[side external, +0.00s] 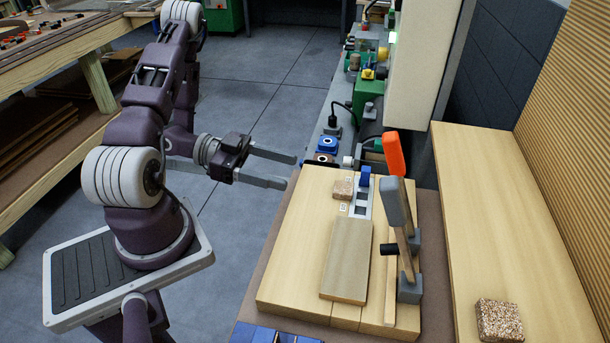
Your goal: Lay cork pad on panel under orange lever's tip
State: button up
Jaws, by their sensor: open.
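My gripper (284,170) is open and empty, held left of the wooden work board with its two fingers pointing right. A grey-brown panel (347,262) lies flat on the board. The orange lever (393,154) stands up at the board's right side; its tip is hard to make out. A grey-handled lever (391,200) stands in front of it. A small speckled cork pad (342,188) lies near the panel's far end. A larger speckled cork block (499,319) lies on the light wooden surface at the right. I cannot tell which is the task's pad.
The work board (292,270) has bare wood left of the panel. A blue-topped fitting (364,177) and a grey plate with openings (360,197) sit beyond the panel. The levers and a grey bracket (409,289) stand along the right. Machines and a cable crowd the back.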

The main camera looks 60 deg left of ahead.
notch_tip(320, 180, up, 11)
jog(key=n+g+y, duration=0.8)
jog(key=n, duration=2.8)
send_over(343, 187)
jog(key=s+a, duration=0.2)
jog(key=f, duration=0.3)
jog(key=d+f, duration=0.1)
jog(key=f, duration=0.3)
jog(key=w+f, duration=0.1)
jog(key=f, duration=0.3)
jog(key=shift+w+d+f, duration=0.1)
jog(key=shift+d, duration=0.1)
jog(key=shift+w+f, duration=0.1)
jog(key=shift+f, duration=0.1)
grip_shut()
